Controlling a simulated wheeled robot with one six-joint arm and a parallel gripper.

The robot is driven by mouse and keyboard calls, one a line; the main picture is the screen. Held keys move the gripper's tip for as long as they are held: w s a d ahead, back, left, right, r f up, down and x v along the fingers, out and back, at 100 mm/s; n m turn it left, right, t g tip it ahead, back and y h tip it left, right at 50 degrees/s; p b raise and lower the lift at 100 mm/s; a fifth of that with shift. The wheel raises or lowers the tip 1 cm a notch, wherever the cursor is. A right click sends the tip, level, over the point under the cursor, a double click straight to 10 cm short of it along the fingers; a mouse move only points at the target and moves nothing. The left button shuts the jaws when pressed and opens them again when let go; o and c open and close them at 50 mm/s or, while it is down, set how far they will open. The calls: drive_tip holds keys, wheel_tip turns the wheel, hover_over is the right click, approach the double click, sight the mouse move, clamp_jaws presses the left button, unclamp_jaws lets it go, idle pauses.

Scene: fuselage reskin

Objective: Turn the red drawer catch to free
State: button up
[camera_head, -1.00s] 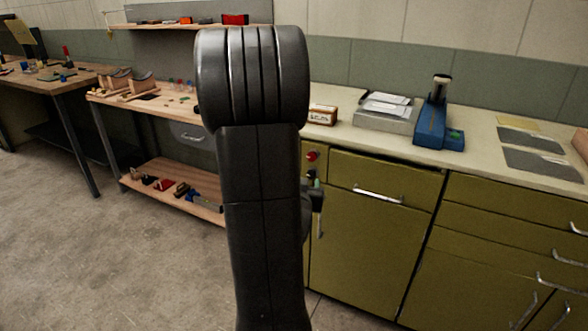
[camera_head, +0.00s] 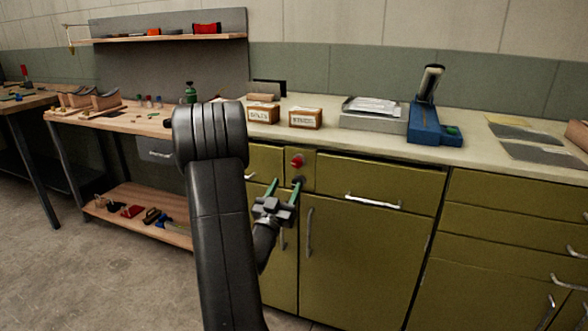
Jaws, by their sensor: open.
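The red drawer catch (camera_head: 297,161) is a small round red knob on the olive cabinet front, on the narrow panel left of the wide drawer (camera_head: 375,188). My gripper (camera_head: 285,185) is in front of the cabinet, just below and slightly left of the catch. Its two green-edged fingers are apart and point up toward the cabinet face, with nothing seen between them. The right fingertip shows close under the catch in the picture; I cannot tell the depth gap. The catch's turned position is too small to read.
My arm covers part of the left cabinet. Silver handles (camera_head: 373,201) stick out from the fronts. On the counter stand two labelled boxes (camera_head: 305,119), a grey paper tray (camera_head: 375,119) and a blue tool (camera_head: 434,125). A wooden workbench (camera_head: 115,118) stands at left.

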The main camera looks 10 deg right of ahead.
sight(296, 165)
drive_tip(key=x, duration=0.8)
drive_tip(key=shift+w+d+r, duration=0.1)
drive_tip(key=shift+w+d, duration=0.1)
drive_tip(key=shift+w, duration=0.05)
drive_tip(key=c, duration=1)
